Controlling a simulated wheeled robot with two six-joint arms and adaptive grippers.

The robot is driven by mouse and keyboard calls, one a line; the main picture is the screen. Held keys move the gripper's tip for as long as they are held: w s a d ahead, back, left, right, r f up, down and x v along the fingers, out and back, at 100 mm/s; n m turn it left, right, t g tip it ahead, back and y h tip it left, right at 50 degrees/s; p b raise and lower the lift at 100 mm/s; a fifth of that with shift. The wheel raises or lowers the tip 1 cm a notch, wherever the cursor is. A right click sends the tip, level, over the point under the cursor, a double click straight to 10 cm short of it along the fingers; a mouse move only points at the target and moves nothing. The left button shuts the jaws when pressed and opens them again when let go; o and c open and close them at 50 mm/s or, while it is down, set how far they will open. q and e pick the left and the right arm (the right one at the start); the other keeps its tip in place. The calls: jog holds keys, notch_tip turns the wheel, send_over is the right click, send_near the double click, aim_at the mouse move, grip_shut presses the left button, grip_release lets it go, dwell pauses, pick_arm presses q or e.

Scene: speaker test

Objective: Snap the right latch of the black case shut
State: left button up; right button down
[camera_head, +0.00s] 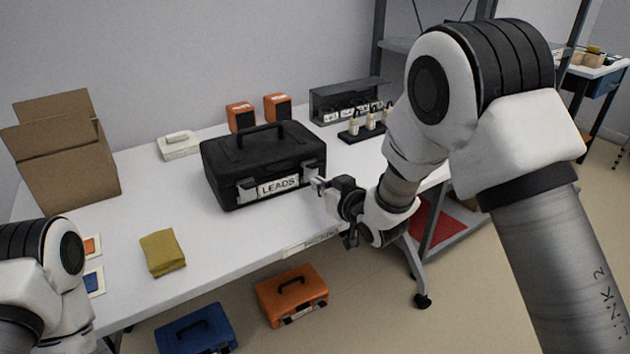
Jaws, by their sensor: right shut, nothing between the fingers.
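The black case (263,158) stands on the white table with its lid down and its handle on top. A white label reading LEADS is on its front, between two latches. The left latch (247,188) shows on the front. The right latch (308,168) is at the front right, close to my right gripper, and I cannot tell its exact position. My right gripper (318,184) is shut and empty, with its fingertips just in front of the case's right front; I cannot tell if they touch it. My left arm shows at the lower left, but its gripper is out of view.
An open cardboard box (65,160), a folded yellow cloth (162,252) and a white device (179,146) lie on the table (215,240). Orange speakers (241,117) and a rack of bottles (362,132) stand behind. Orange (292,294) and blue (197,331) cases are on the floor.

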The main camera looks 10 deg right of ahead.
jog(key=shift+f+v, duration=0.25)
jog(key=shift+v, duration=0.7)
jog(key=shift+f+v, duration=0.2)
jog(key=shift+v, duration=0.8)
jog(key=shift+f+v, duration=0.25)
jog(key=shift+v, duration=0.7)
jog(key=shift+s, duration=0.1)
